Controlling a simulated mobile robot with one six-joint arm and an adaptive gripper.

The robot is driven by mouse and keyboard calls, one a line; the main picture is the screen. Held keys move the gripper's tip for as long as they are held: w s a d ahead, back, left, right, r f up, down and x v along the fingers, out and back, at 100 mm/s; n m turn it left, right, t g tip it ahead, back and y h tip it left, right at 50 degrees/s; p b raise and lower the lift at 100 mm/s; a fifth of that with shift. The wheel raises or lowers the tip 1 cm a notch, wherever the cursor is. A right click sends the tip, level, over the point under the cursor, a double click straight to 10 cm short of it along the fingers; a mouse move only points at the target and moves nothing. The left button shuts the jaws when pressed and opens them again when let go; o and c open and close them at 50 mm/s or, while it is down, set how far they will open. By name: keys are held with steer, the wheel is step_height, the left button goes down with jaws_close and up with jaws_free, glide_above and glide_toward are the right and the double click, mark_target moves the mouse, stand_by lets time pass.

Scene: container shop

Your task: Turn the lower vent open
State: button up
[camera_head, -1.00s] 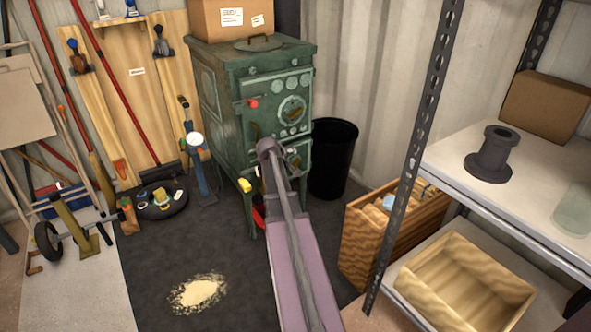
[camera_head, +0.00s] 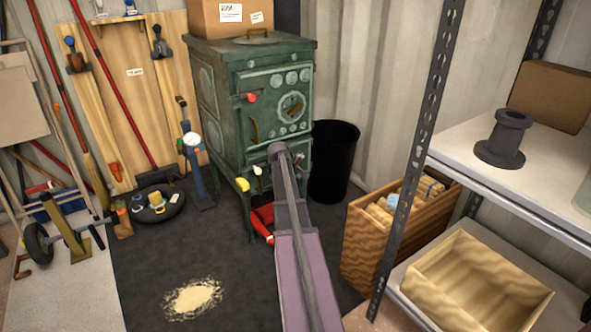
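A green cast-iron stove (camera_head: 222,110) stands at the back centre of the head view. Its front has a round ornate disc (camera_head: 291,106), a row of small round fittings, a red knob (camera_head: 251,97) on the upper door and a white knob (camera_head: 257,170) lower down. A yellow knob (camera_head: 242,184) sits near its lower left corner. My arm reaches up from the bottom and covers part of the lower front, so I cannot make out the lower vent or its setting.
A red object (camera_head: 262,219) lies beneath the stove. A black bin (camera_head: 334,160) stands right of it. A wooden crate (camera_head: 365,252) and a metal shelf (camera_head: 535,205) stand at the right. Tools lean at the left. The dark floor left of my arm is open, with pale powder (camera_head: 194,298).

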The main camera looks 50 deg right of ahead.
steer(key=shift+d+f, duration=0.15)
steer(key=c, duration=0.8)
steer(key=shift+f+h+b, duration=0.1)
steer(key=shift+h+b, duration=0.2)
steer(key=shift+b, duration=0.05)
steer(key=o, duration=0.8)
steer(key=shift+r+p, duration=0.2)
steer(key=shift+p, duration=0.15)
